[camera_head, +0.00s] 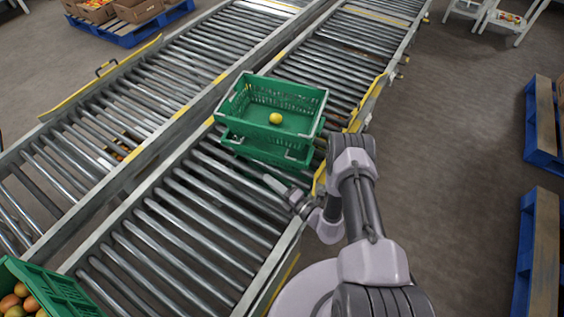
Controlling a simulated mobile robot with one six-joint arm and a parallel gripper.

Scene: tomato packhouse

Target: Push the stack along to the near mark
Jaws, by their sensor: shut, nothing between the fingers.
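The stack is two green crates on the right-hand roller conveyor. The upper crate (232,106) sits on the lower crate (249,149), slightly offset, and holds one yellow tomato (275,118). My gripper (268,180) is shut and empty, low over the rollers on the near side of the stack. It appears close to the lower crate; I cannot tell if they touch. Yellow patches show on the conveyor rails, one (320,182) by my arm and one (210,121) left of the stack. I cannot tell which is the near mark.
The rollers (190,220) nearer than the stack are clear. A green crate of tomatoes (62,285) stands at the lower left. A second roller conveyor (130,100) runs alongside on the left. Blue pallets (541,150) lie on the floor at right.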

